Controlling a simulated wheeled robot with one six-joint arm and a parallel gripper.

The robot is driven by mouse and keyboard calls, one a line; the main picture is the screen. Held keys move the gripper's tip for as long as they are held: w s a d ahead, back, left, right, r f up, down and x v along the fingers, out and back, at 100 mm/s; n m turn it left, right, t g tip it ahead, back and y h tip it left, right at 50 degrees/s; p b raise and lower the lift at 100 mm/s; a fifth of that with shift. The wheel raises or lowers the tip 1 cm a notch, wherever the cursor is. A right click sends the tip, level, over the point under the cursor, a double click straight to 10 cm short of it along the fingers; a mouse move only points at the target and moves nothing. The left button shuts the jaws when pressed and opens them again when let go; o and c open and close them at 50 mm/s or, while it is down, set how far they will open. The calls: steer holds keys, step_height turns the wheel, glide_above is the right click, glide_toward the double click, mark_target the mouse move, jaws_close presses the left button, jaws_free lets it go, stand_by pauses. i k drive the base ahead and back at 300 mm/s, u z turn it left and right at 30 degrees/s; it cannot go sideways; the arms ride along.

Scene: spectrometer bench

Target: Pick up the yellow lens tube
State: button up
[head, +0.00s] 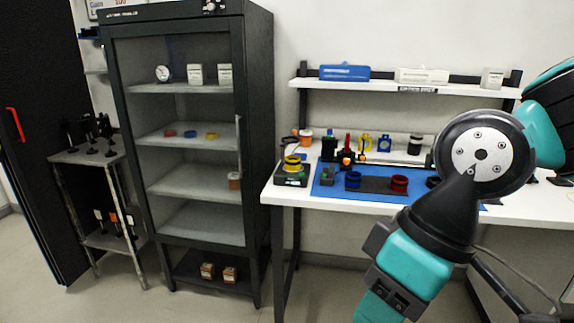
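A yellow, ring-shaped piece that looks like the yellow lens tube (292,163) sits on a small black device (290,179) at the left end of the white bench (284,199). A yellow upright mount (367,142) stands farther back on the bench. A small yellow ring (211,135) lies on a shelf in the glass-fronted cabinet. My arm fills the right side of the head view and hides part of the bench. My gripper is not visible, so its opening and contents are hidden.
A blue mat (325,188) holds a blue tube (353,180) and a red tube (399,184). An orange-lidded jar (306,136) stands behind the yellow piece. A tall dark cabinet (256,100) borders the bench's left end. A wall shelf (385,84) runs above the bench.

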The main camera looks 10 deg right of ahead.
mark_target(292, 165)
steer(key=u, duration=0.5)
steer(key=k, duration=0.6)
steer(key=u, duration=0.85)
steer(key=i, duration=2.15)
steer(key=z, duration=0.75)
steer(key=i, duration=0.65)
steer(key=z, duration=1.4)
steer(key=i, duration=0.55)
steer(key=z, duration=0.5)
